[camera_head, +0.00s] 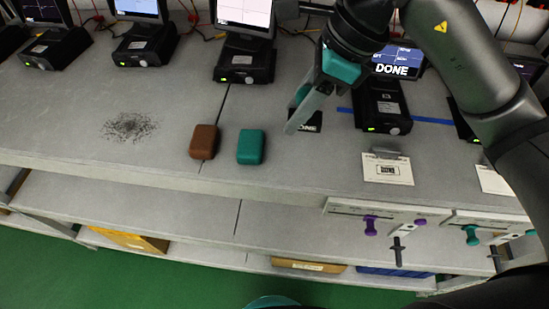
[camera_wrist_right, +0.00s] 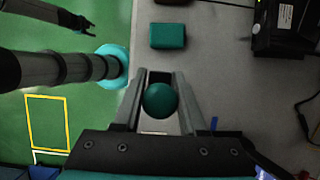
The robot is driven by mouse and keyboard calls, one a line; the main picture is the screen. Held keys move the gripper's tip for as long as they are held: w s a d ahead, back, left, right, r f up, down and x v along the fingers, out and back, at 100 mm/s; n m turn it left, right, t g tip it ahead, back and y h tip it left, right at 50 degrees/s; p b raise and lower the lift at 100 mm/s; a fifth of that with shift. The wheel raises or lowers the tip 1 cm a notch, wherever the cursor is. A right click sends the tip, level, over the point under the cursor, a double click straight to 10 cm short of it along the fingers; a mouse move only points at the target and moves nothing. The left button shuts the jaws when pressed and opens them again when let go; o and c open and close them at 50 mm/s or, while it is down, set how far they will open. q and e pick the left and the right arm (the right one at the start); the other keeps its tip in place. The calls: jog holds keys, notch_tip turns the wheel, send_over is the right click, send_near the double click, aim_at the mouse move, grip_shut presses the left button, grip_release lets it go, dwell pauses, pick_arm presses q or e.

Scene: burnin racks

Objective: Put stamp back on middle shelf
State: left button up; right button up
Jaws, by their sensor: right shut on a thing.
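The stamp has a round teal knob (camera_wrist_right: 160,100) and a dark block with white lettering (camera_head: 308,122). My right gripper (camera_head: 295,125) is shut on the knob, which sits between its two grey fingers in the wrist view. The stamp is over the bench top, left of the device with the DONE screen; I cannot tell whether it touches the bench. The fingers hide part of it in the head view. The middle shelf (camera_head: 130,205) runs below the bench top. A dark pronged part, perhaps my left gripper (camera_wrist_right: 88,27), shows far off in the wrist view; its opening is unclear.
A brown block (camera_head: 204,141) and a teal block (camera_head: 250,147) lie near the bench edge. A marked white card (camera_head: 388,170) lies to the right. Panels with purple and teal knobs (camera_head: 371,226) hang at the front edge. Several devices (camera_head: 245,62) stand behind.

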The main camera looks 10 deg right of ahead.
aim_at(286, 159)
jog(key=shift+f, duration=0.4)
jog(key=f, duration=0.4)
jog(key=shift+s+d, duration=0.1)
jog(key=shift+d, duration=0.15)
notch_tip(286, 159, down, 5)
jog(key=shift+a, duration=0.1)
pick_arm(q)
jog(key=shift+d, duration=0.7)
jog(key=shift+f, duration=0.1)
pick_arm(e)
jog(key=shift+f, duration=0.1)
jog(key=shift+f, duration=0.15)
jog(key=o, duration=1.1)
jog(key=shift+c, duration=0.2)
